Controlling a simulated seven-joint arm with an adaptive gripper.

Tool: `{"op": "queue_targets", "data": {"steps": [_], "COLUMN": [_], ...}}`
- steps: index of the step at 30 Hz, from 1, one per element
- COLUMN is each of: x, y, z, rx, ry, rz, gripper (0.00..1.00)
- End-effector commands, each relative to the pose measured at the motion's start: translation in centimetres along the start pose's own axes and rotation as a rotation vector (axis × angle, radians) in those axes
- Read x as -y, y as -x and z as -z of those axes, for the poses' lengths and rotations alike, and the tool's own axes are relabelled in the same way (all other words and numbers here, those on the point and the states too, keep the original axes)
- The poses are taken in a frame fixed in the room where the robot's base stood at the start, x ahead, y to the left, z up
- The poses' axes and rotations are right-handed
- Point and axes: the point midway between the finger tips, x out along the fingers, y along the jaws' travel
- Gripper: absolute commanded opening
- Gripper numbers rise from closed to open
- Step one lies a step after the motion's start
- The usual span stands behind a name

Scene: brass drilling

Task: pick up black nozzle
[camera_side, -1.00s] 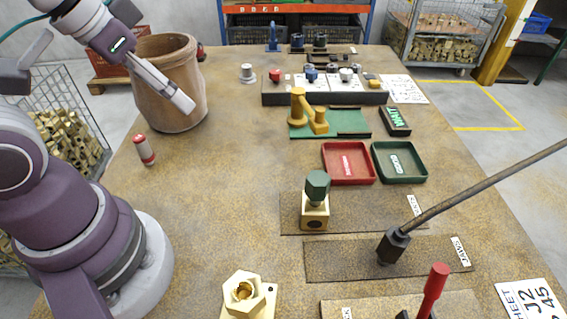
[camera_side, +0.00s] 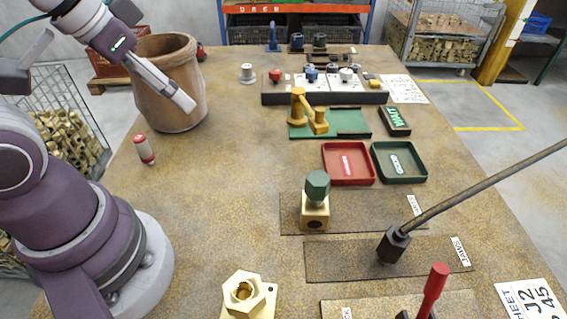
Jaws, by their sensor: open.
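My gripper (camera_side: 184,101) is at the upper left, in front of the large clay pot, seen edge-on with its grey fingers pointing down to the right. It is open and holds nothing that I can see. At the back of the table stand small dark upright pieces, one at the middle (camera_side: 297,43) and one to its right (camera_side: 320,41). They are too small to tell whether either is the black nozzle. My gripper is well apart from them, to the left and nearer the camera.
The clay pot (camera_side: 158,55) stands right by my gripper. A control box (camera_side: 325,97), yellow fixture (camera_side: 298,105), red tray (camera_side: 348,180) and green tray (camera_side: 399,178) fill the middle. A long rod (camera_side: 480,187) slants up at right. The left-centre tabletop is clear.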

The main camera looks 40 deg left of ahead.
Motion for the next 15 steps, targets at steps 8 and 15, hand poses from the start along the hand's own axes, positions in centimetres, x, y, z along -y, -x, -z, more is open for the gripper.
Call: {"op": "queue_targets", "data": {"steps": [8, 15], "x": [0.0, -3.6], "y": [0.0, -1.2], "z": [0.0, 3.9], "rx": [0.0, 0.035], "ry": [0.0, -0.219], "rz": [0.0, -0.089], "gripper": [0.65, 0.65]}}
